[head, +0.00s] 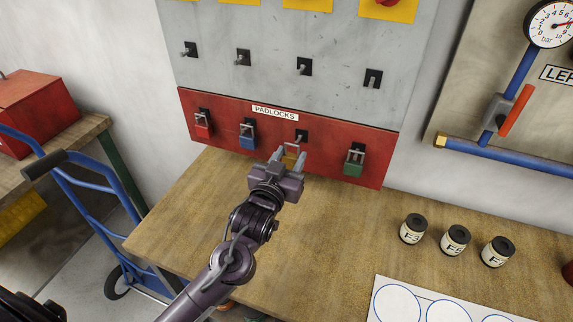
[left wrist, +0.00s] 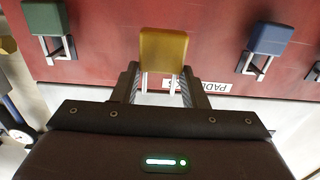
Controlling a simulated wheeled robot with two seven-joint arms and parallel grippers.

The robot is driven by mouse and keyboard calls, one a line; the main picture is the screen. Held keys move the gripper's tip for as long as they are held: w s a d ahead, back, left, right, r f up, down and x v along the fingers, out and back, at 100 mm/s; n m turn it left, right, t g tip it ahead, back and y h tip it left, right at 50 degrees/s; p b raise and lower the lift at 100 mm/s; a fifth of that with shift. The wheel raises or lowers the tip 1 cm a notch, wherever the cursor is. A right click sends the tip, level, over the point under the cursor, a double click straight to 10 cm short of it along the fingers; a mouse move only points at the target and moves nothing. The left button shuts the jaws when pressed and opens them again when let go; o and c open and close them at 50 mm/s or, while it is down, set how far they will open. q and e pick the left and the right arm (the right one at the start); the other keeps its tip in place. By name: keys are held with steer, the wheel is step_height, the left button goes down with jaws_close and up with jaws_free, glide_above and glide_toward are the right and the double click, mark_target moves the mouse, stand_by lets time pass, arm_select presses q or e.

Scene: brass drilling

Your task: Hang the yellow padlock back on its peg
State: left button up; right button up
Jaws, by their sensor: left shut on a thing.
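The yellow padlock (head: 291,153) is between the fingers of my left gripper (head: 289,157), in front of the red padlock board (head: 230,147). The dark peg (head: 301,135) on the board is just above and slightly right of the padlock in the head view. The shackle appears below the peg tip; I cannot tell whether they touch. My right gripper is not in view.
On the same board hang a red padlock (head: 203,130), a blue padlock (head: 247,141) and a green padlock (head: 353,166). Empty pegs are on the grey panel (head: 270,42) above. Labelled jars (head: 455,241) stand on the wooden bench (head: 335,225) at right. The bench middle is clear.

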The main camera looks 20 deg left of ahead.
mark_target(294, 154)
arm_select(q)
steer(key=shift+w+f+b, duration=0.1)
steer(key=shift+w+b, duration=0.4)
steer(key=shift+w, duration=0.55)
steer(key=shift+w+d+f+b, duration=0.15)
steer(key=shift+w+b, duration=0.1)
steer(key=shift+w, duration=0.3)
steer(key=shift+w+a+f+b, duration=0.1)
steer(key=shift+w+f+b, duration=0.1)
steer(key=shift+w, duration=0.5)
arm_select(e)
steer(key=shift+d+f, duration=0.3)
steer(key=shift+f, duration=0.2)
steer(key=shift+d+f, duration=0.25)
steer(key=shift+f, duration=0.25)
arm_select(q)
steer(key=shift+f, duration=0.1)
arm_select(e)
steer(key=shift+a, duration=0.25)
arm_select(q)
steer(key=o, duration=1.2)
steer(key=shift+c, duration=0.2)
steer(key=shift+f, duration=0.1)
